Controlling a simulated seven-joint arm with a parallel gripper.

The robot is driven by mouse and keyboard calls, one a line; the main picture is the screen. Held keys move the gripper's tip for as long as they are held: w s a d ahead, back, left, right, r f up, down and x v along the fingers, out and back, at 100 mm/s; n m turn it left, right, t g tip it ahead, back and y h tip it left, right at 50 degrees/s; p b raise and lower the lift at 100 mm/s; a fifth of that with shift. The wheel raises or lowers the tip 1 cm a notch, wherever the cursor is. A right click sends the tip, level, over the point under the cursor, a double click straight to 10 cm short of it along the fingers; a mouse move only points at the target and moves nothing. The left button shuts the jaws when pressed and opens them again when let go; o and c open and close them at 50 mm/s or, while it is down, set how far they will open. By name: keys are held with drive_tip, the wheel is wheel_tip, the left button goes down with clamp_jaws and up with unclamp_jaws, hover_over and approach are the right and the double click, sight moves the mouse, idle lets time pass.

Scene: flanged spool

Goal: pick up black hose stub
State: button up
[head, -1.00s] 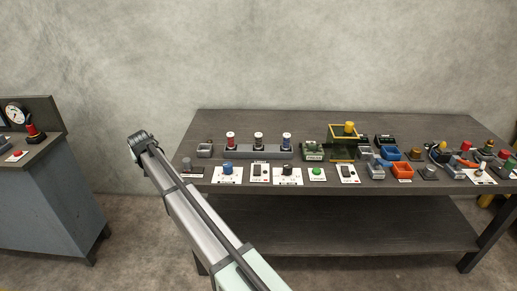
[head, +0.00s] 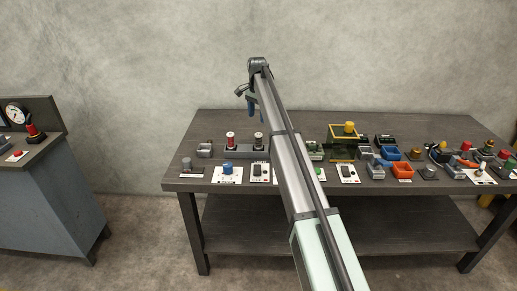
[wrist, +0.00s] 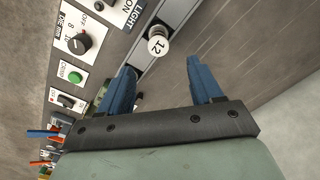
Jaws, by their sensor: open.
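I cannot make out a black hose stub for certain in either view. My gripper (head: 246,98) is open and empty, raised above the back left part of the table in the head view. In the wrist view its two blue fingers (wrist: 160,66) are spread apart. A round white flange marked 12 (wrist: 158,43) shows just beyond the gap between the fingertips, apart from them. In the head view a red spool (head: 230,139) and a dark spool (head: 258,139) stand in the grey rack (head: 238,153). My arm hides the rack's right end.
Switch and knob panels line the front edge, including a blue knob (head: 228,168) and a green button (wrist: 75,77). The lower shelf (head: 380,230) looks bare.

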sight(258, 140)
drive_tip(key=f, duration=1.3)
drive_tip(key=shift+w+d+f, duration=0.1)
drive_tip(key=shift+d+f, duration=0.15)
drive_tip(key=shift+f, duration=0.05)
clamp_jaws()
idle(0.4)
